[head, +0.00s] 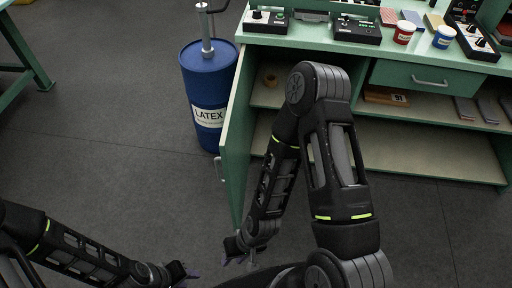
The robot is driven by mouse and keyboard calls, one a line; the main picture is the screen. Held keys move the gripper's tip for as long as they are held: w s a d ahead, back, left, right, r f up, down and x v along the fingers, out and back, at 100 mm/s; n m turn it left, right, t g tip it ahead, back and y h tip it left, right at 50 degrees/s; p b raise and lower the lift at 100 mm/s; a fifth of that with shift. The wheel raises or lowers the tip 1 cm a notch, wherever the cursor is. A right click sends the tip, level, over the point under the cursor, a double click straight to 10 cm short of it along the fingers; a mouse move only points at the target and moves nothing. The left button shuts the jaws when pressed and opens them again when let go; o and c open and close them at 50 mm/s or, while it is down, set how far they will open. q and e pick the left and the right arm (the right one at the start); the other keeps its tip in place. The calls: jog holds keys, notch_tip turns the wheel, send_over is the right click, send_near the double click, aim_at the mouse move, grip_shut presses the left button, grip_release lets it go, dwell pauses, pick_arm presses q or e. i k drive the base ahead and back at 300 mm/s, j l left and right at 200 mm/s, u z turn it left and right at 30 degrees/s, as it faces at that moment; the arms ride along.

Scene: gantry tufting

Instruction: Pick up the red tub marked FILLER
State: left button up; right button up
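The red tub (404,33) has a white label band and stands upright on the green workbench top at the upper right. Its lettering is too small to read surely. My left gripper (186,274) is low at the bottom edge, far from the tub. My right gripper (236,251) is low beside the open cabinet door, also far from the tub. Both grippers are small and dark here, so their finger openings cannot be made out. Nothing touches the tub.
A blue tub (444,37) stands just right of the red one. Control boxes (356,30) flank them on the bench. A green cabinet door (236,140) stands open, with a drawer (428,79) and shelves beside it. A blue LATEX drum (208,85) stands left. The floor between is clear.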

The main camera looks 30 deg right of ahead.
aim_at(405, 30)
jog(key=i+j+z, duration=0.25)
jog(key=z, duration=0.15)
jog(key=i+j+z, duration=0.15)
jog(key=j+z, duration=0.25)
jog(key=i+j+z, duration=0.15)
jog(key=j+z, duration=0.25)
jog(key=i+j+z, duration=0.1)
jog(key=j+z, duration=0.35)
